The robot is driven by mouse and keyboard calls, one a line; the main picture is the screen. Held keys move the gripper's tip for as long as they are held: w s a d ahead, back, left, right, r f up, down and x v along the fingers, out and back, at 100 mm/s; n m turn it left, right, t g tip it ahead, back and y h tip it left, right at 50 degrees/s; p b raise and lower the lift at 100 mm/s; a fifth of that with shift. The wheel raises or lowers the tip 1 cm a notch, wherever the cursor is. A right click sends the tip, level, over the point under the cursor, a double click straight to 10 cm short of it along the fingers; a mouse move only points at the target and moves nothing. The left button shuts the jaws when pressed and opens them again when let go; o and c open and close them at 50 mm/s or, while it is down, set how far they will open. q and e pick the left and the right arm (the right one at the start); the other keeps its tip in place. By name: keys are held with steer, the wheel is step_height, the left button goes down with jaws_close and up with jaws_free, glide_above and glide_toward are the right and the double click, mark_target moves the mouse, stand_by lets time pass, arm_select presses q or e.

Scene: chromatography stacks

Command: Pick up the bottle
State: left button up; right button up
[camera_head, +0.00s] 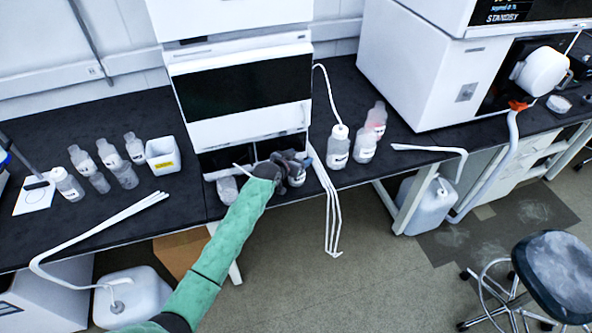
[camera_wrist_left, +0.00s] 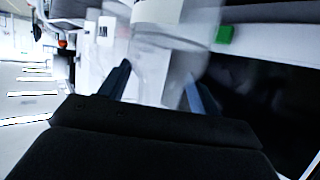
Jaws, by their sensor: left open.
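My left arm, in a green sleeve, reaches to the bay under the tall white instrument stack. Its gripper (camera_head: 289,166) is there, beside a small clear bottle (camera_head: 297,179) with a white label, partly hidden by the gripper. In the left wrist view, the open fingers (camera_wrist_left: 156,88) stand to either side of a blurred, translucent bottle (camera_wrist_left: 160,55). I cannot tell whether they touch it. Another clear bottle (camera_head: 228,190) stands left of the gripper at the bay's front. My right gripper is not in view.
Several clear bottles (camera_head: 107,153) and a white bin (camera_head: 163,155) stand on the dark bench to the left. More bottles (camera_head: 338,147) stand close right of the stack. White tubes (camera_head: 328,195) hang over the bench edge. A stool (camera_head: 553,270) is at lower right.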

arm_select(q)
jaws_close()
stand_by(0.4)
